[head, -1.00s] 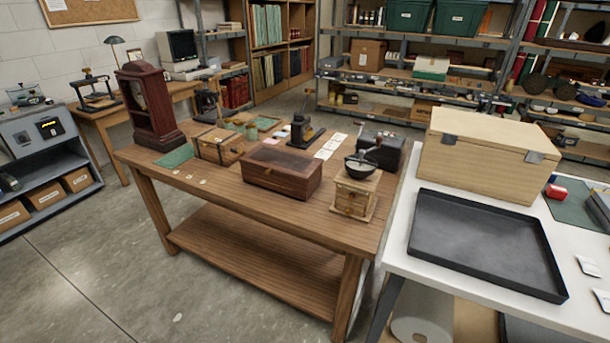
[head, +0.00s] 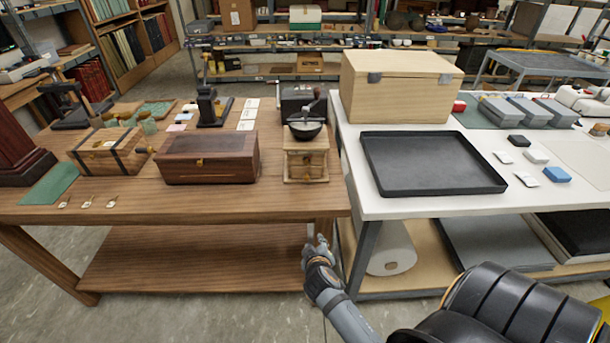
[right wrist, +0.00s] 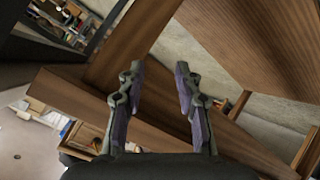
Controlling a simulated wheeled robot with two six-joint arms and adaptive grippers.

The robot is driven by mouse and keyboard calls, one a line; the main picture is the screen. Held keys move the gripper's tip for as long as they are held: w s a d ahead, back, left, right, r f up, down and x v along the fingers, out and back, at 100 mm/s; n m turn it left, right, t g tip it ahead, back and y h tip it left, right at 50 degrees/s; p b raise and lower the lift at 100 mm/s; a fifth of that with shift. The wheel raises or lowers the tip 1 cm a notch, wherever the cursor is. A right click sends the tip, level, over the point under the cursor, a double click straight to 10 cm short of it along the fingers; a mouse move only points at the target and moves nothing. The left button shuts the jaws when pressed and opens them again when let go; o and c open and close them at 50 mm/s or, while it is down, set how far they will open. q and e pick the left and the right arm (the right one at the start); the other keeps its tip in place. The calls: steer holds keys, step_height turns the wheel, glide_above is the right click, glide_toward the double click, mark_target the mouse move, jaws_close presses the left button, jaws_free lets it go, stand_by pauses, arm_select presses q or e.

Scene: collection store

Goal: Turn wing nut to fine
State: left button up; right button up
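A wooden coffee mill (head: 306,160) with a dark bowl and a crank (head: 314,105) on top stands upright near the right front corner of the brown table. A wing nut cannot be made out on it at this size. My right gripper (head: 318,246) is below the tabletop, in front of the table's right leg and apart from the mill. In the right wrist view the right gripper (right wrist: 156,80) has its two fingers spread, with nothing held between them. My left gripper is not in view.
The brown table (head: 260,203) carries a dark wooden box (head: 210,165) left of the mill. On the right, a white table (head: 400,208) holds a black tray (head: 430,185) and a pale wooden chest (head: 400,95). The tabletop edge lies above my right gripper.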

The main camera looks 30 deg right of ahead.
step_height(320, 180, up, 12)
steer(key=d+m+t+h, duration=0.1)
steer(key=d+t+h, duration=0.1)
steer(key=n+t+h, duration=0.1)
steer(key=n+t, duration=0.1)
steer(key=t, duration=0.2)
glide_toward(307, 162)
steer(key=shift+h, duration=0.3)
steer(key=x, duration=0.2)
steer(key=p+x, duration=0.1)
steer(key=x, duration=0.1)
steer(key=p+x, duration=0.1)
steer(key=x, duration=0.2)
steer(key=shift+w+a+f, duration=0.1)
steer(key=shift+a, duration=0.2)
steer(key=shift+w+d+f, duration=0.1)
steer(key=shift+w+d, duration=0.2)
steer(key=shift+w, duration=0.2)
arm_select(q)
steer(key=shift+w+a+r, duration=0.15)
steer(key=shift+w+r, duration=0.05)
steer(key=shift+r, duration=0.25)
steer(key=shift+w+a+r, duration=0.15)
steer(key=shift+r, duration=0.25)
arm_select(e)
jaws_close()
